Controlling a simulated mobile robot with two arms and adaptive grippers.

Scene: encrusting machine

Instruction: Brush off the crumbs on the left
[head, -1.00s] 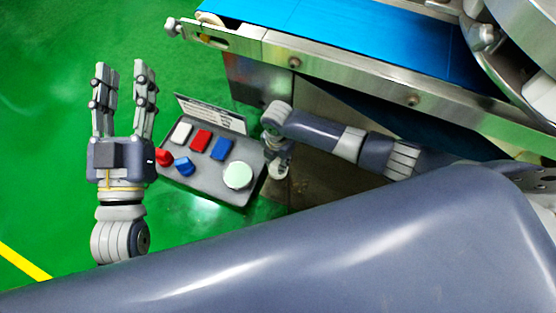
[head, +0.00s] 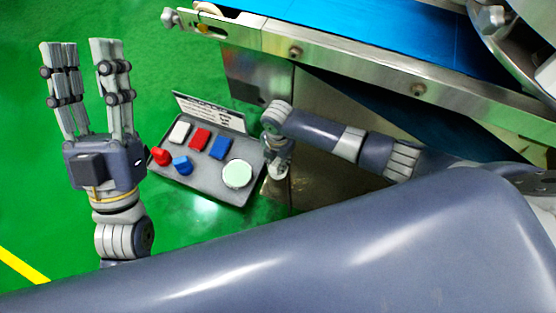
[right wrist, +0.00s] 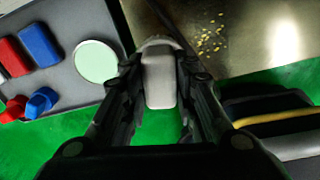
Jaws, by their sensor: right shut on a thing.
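Yellow crumbs (right wrist: 210,35) lie scattered on a metal surface (right wrist: 232,62), ahead and to the right of my right gripper in the right wrist view. My right gripper (right wrist: 160,68) is shut on a pale, blocky thing (right wrist: 160,82), probably the brush's handle; its far end is hard to make out. In the head view the right arm's wrist (head: 277,118) is beside the control panel, with its gripper mostly hidden. My left gripper (head: 82,46) is open and empty, fingers pointing up the picture, left of the panel. I cannot make out crumbs in the head view.
The grey control panel (head: 207,188) has red, blue, white and pale green buttons. The blue conveyor belt (head: 350,35) with its metal side rail (head: 340,66) runs above and right of my right arm. Green floor (head: 30,180) is clear on the left.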

